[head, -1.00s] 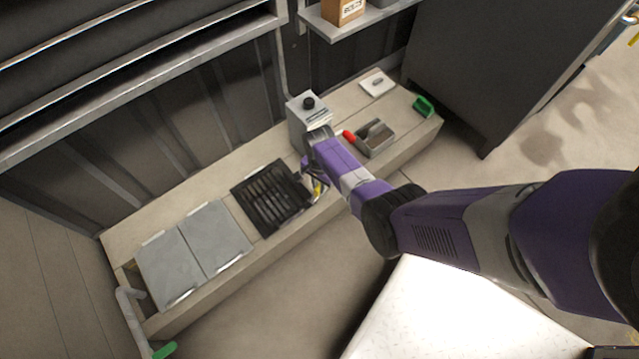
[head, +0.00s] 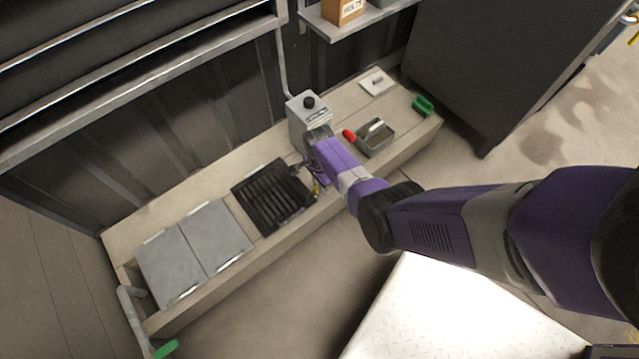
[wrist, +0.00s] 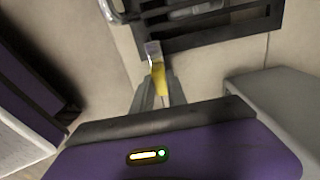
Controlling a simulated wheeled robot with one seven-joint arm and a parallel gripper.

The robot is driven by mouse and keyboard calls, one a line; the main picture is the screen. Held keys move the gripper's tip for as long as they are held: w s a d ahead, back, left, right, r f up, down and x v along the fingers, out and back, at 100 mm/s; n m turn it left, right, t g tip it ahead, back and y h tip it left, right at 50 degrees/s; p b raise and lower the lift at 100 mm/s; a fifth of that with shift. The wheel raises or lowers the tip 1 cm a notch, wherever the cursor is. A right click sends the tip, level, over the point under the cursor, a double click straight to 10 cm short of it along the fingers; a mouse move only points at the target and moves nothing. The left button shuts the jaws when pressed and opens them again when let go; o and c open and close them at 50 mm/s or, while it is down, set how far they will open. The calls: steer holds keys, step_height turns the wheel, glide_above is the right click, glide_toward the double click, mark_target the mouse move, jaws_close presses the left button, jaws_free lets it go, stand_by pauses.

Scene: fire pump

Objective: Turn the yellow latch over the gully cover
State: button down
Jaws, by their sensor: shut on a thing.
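The black slotted gully cover (head: 272,196) lies in the pale bench top, left of my gripper. Its dark bars also show at the top of the wrist view (wrist: 215,27). The yellow latch (wrist: 158,76) stands at the cover's near edge in the wrist view, with a grey metal piece at its far end. In the head view only a small bit of the latch (head: 317,189) shows beside my gripper. My gripper (wrist: 157,88) is shut on the yellow latch, with a finger on each side of it.
A grey box with a black knob (head: 309,118) stands just behind my gripper. Grey plates (head: 194,252) lie left of the cover. A metal tray (head: 376,138), a red piece (head: 348,135) and a green-handled item (head: 423,105) lie to the right.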

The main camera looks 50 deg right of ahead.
steer(key=c, duration=1.3)
jaws_free()
step_height(320, 180, up, 8)
steer(key=p, duration=0.4)
steer(key=shift+p, duration=0.3)
steer(key=shift+f, duration=0.1)
